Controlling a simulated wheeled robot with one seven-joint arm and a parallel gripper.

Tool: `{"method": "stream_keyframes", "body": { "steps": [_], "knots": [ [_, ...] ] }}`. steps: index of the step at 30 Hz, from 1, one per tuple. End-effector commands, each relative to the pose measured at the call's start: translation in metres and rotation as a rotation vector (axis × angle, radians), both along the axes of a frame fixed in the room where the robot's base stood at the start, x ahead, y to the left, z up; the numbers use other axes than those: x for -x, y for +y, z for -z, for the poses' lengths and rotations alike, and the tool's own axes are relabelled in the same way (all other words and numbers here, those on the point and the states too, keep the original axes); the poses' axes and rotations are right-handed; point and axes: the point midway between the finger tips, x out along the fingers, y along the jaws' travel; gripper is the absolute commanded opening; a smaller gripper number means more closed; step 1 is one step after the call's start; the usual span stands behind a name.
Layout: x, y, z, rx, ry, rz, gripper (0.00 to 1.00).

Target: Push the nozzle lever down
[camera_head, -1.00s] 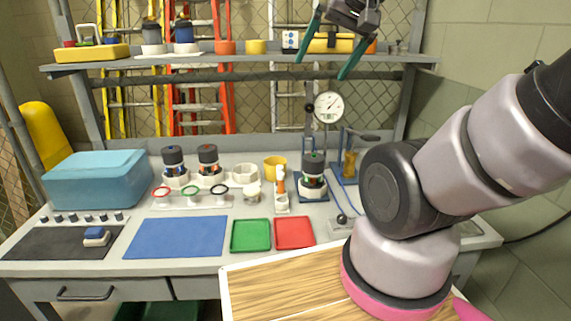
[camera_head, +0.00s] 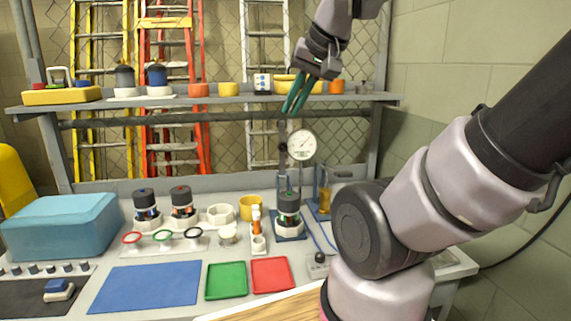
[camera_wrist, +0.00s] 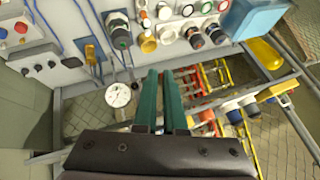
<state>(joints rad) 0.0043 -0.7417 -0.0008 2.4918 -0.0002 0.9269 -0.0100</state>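The grey lever (camera_head: 339,174) juts right from the top of a yellow upright cylinder (camera_head: 324,200) on a blue base, at the back right of the bench. In the wrist view the yellow cylinder (camera_wrist: 91,53) shows at upper left, and its lever is too small to make out clearly. My gripper (camera_head: 294,112) is high above the bench, in front of the shelf edge, up and left of the lever. Its two green fingers point down and are parted by a narrow gap, with nothing between them. They also show in the wrist view (camera_wrist: 160,75).
A dial gauge (camera_head: 302,145) on a stand rises just below my gripper, left of the lever. The shelf (camera_head: 215,101) holds several items behind the gripper. A black-capped thruster (camera_head: 288,203) stands left of the yellow cylinder. A small switch box (camera_head: 319,264) lies in front.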

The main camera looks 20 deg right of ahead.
Motion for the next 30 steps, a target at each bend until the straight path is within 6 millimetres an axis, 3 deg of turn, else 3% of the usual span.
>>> {"method": "stream_keyframes", "body": {
  "steps": [5,11,20,30],
  "knots": [
    [-0.016,0.001,0.002,-0.025,0.073,-0.011,0.00],
    [-0.051,0.003,0.007,-0.108,0.207,-0.049,0.00],
    [-0.115,-0.004,0.017,-0.307,0.341,-0.125,0.00],
    [-0.197,-0.037,0.036,-0.600,0.361,-0.202,0.00]
  ]
}}
